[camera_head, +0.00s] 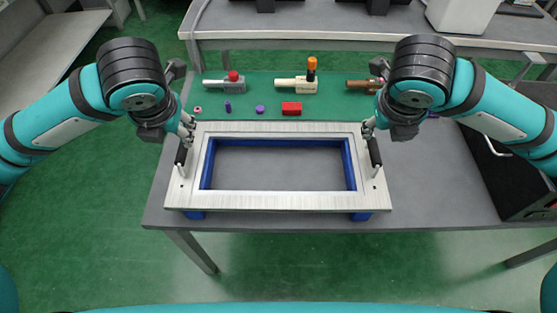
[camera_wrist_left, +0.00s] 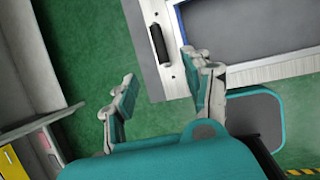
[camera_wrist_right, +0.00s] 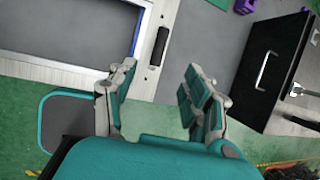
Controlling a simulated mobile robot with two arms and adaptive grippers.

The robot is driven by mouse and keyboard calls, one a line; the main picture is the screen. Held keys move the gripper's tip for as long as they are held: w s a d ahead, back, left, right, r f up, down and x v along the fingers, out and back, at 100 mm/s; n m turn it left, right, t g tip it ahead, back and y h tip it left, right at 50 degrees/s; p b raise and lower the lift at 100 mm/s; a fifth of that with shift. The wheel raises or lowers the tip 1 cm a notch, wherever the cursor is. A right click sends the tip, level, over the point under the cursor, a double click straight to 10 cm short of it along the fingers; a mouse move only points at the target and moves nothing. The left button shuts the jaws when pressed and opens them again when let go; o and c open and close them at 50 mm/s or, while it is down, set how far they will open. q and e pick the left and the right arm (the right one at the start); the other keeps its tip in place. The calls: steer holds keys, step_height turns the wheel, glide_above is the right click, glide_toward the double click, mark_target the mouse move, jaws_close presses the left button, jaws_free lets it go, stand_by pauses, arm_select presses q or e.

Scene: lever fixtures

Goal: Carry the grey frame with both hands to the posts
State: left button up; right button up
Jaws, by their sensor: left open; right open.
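The grey frame (camera_head: 280,201) lies flat on the near part of the table, a wide rectangle with an open middle. Blue supports (camera_head: 194,215) show under its front corners and along its inner edges. It has a black handle at its left end (camera_head: 181,155) and another at its right end (camera_head: 374,152). My left gripper (camera_head: 187,130) is open at the left handle, which lies just beyond its fingertips in the left wrist view (camera_wrist_left: 157,44). My right gripper (camera_head: 369,130) is open at the right handle, similarly placed in the right wrist view (camera_wrist_right: 160,46). I cannot make out separate posts.
Behind the frame, a green mat (camera_head: 255,83) holds a grey fixture with a red knob (camera_head: 226,83), a beige one with an orange knob (camera_head: 298,83), a brown one (camera_head: 362,84), a red block (camera_head: 291,108) and small purple pieces. A black drawer box (camera_wrist_right: 268,70) stands at right.

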mark_target(182, 149)
arm_select(q)
steer(key=x, duration=1.6)
steer(key=shift+s+a, duration=0.1)
arm_select(e)
steer(key=x, duration=1.5)
steer(key=shift+w+f, duration=0.15)
steer(key=shift+f, duration=0.25)
arm_select(q)
steer(key=shift+c, duration=0.4)
arm_select(e)
steer(key=shift+c, duration=0.4)
arm_select(q)
steer(key=shift+r, duration=0.1)
jaws_close()
arm_select(e)
jaws_close()
arm_select(q)
steer(key=shift+r, duration=0.1)
arm_select(e)
steer(key=shift+r, duration=0.1)
